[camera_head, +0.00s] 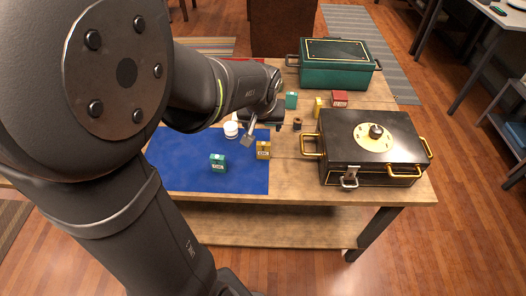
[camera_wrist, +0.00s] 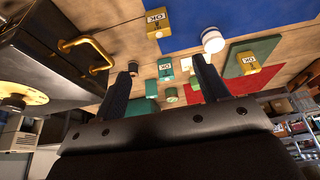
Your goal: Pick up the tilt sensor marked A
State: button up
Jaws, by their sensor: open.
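I cannot make out a mark A on any item, so I cannot tell which one is the tilt sensor. Small labelled boxes stand on the table: a green box (camera_head: 218,163) on the blue mat, a yellow box (camera_head: 263,150) at the mat's right edge, and a green box (camera_head: 291,100) farther back. In the wrist view, a yellow labelled box (camera_wrist: 157,22) is at the top, a teal labelled box (camera_wrist: 165,70) shows between the fingers, and another yellow labelled box (camera_wrist: 247,63) is at right. My gripper (camera_wrist: 160,66) is open and empty, above the table beside the mat in the head view (camera_head: 263,131).
A black chest (camera_head: 370,150) with gold handles fills the table's right side. A green chest (camera_head: 335,68) stands behind. A white round jar (camera_head: 231,129), a brown spool (camera_head: 297,123), a yellow block (camera_head: 318,107) and a red box (camera_head: 340,98) stand nearby. The blue mat (camera_head: 245,180) is mostly bare.

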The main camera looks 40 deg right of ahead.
aim_at(263, 144)
jog(key=x, duration=1.2)
jog(key=shift+x, duration=2.7)
jog(key=shift+s+a+f, duration=0.1)
jog(key=shift+a, duration=0.05)
jog(key=c, duration=1.1)
